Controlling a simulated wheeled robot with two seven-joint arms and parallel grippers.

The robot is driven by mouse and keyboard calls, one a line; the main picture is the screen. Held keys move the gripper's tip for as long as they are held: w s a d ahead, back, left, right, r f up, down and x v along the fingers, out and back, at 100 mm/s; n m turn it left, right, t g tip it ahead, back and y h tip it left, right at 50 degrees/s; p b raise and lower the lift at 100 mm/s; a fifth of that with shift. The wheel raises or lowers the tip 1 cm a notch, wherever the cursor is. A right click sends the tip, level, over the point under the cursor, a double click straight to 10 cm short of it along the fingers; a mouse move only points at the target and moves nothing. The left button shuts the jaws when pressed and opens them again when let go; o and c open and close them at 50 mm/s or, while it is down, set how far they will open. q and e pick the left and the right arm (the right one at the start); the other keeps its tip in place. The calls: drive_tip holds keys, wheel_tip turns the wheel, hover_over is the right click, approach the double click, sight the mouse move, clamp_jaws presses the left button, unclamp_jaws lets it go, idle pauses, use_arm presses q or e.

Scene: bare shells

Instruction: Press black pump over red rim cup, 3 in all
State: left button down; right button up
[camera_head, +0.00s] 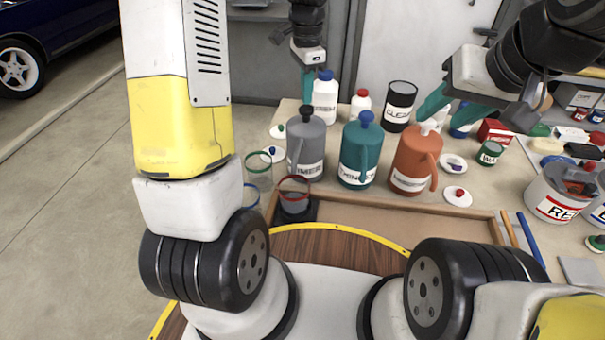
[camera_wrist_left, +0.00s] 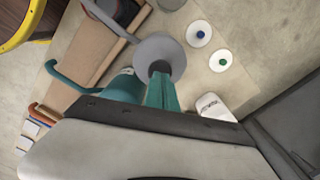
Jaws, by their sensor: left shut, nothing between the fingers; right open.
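The black pump (camera_head: 307,111) sits on top of the grey jug (camera_head: 306,150), in the middle of the head view. The red rim cup (camera_head: 294,190) stands in front of this jug on a dark base, with greyish content low in it. My left gripper (camera_head: 307,94) is shut and empty, pointing down just above the black pump; I cannot tell whether it touches. My right gripper (camera_head: 458,102) is open and empty, near the orange jug.
A teal jug (camera_head: 361,152) with a blue pump and an orange jug (camera_head: 414,160) stand to the right. A green-rimmed cup (camera_head: 258,164) is to the left. White and black bottles stand behind. A wooden-edged tray (camera_head: 400,218) lies in front.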

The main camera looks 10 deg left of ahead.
use_arm(q)
drive_tip(key=shift+r, duration=0.1)
drive_tip(key=shift+r, duration=2.95)
drive_tip(key=s+a+r+n+t, duration=0.1)
drive_tip(key=s+r+n+t, duration=0.1)
drive_tip(key=s, duration=0.6)
drive_tip(key=s+r+n+t+h, duration=0.1)
drive_tip(key=s+r+n+t, duration=0.1)
drive_tip(key=s+n, duration=0.3)
drive_tip(key=s+a+r+n+t+h, duration=0.1)
drive_tip(key=s+n, duration=0.3)
drive_tip(key=s, duration=0.7)
drive_tip(key=shift+a+r+t, duration=0.35)
drive_tip(key=shift+r+t, duration=0.25)
drive_tip(key=shift+r, duration=0.1)
